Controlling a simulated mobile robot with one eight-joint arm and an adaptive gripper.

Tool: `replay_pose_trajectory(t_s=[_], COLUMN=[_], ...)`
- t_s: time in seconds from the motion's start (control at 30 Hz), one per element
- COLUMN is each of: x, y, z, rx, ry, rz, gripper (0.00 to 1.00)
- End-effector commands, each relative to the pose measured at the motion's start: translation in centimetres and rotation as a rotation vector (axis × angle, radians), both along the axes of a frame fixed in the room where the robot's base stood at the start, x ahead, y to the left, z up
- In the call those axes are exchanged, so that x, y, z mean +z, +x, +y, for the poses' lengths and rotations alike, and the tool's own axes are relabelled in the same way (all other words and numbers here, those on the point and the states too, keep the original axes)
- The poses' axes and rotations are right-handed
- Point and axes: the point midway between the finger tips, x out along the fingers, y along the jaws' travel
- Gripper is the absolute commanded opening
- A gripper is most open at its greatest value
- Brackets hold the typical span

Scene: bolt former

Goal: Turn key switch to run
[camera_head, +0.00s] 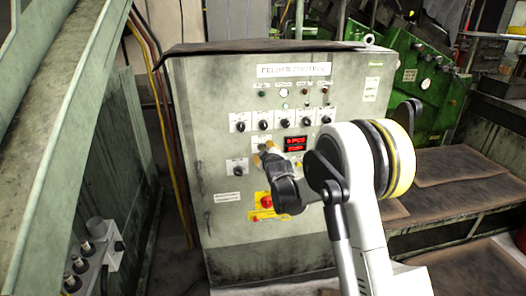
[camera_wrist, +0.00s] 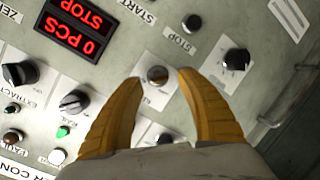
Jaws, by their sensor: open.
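The key switch (camera_wrist: 158,75) is a small round silver-brown knob on a white label plate of the grey control panel (camera_head: 215,135). In the wrist view it sits between the tips of my gripper's two yellow fingers (camera_wrist: 160,82). The fingers are open, one on each side of it, with a gap visible on both sides. How deep the tips reach is hard to tell. In the head view my gripper (camera_head: 264,153) is at the panel, left of the red display, and the switch is mostly hidden. The switch's label is too blurred to read.
Several black rotary knobs (camera_head: 264,125) sit in a row above. The red display (camera_head: 296,144) is close by. A black knob (camera_head: 237,167) is to the left, and a red emergency stop (camera_head: 266,201) on yellow is below. Green machinery (camera_head: 430,85) stands right.

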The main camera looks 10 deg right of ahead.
Motion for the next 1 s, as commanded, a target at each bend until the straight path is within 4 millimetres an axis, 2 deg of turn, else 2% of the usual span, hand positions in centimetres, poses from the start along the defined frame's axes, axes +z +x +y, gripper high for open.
replay_pose_trajectory(t_s=[0.2,0.4,0.57,0.87,1.0], x=[1.4,2.3,2.6,2.6,3.9], y=[-4.9,-8.1,-9.1,-9.2,-10.6], z=[0.0,0.0,-0.1,-0.1,-0.3], rx=[0.0,0.0,0.0,-0.001,-0.014], ry=[0.0,0.0,0.0,0.001,0.032], rz=[0.0,0.0,0.0,0.001,0.031], gripper=[0.45,0.45,0.45,0.45,0.45])
